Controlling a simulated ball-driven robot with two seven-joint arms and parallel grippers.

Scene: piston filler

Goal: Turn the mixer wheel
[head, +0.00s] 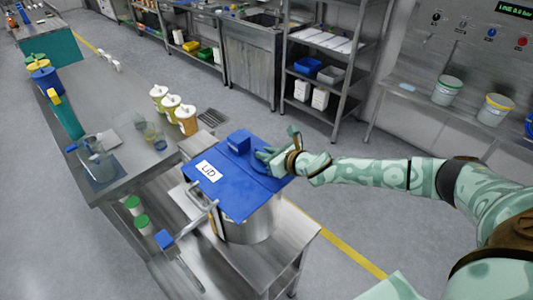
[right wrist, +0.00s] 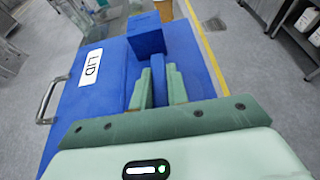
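The steel vessel (head: 262,222) stands on a steel bench with a flat blue lid (head: 236,203) marked "LID". A blue part that I take for the mixer wheel (head: 262,154) sits on the right side of the lid, largely hidden by my right gripper (head: 266,153). In the right wrist view, an upright blue piece of the wheel (right wrist: 158,82) fills the narrow gap between the green fingers (right wrist: 158,90). The right gripper looks shut on it. The wheel's full outline is hidden. My left gripper is in neither view.
A blue box (head: 238,142) stands on the lid just behind the wheel; it also shows in the right wrist view (right wrist: 146,36). Several capped bottles (head: 171,104) stand on the bench behind. Open floor lies to the right.

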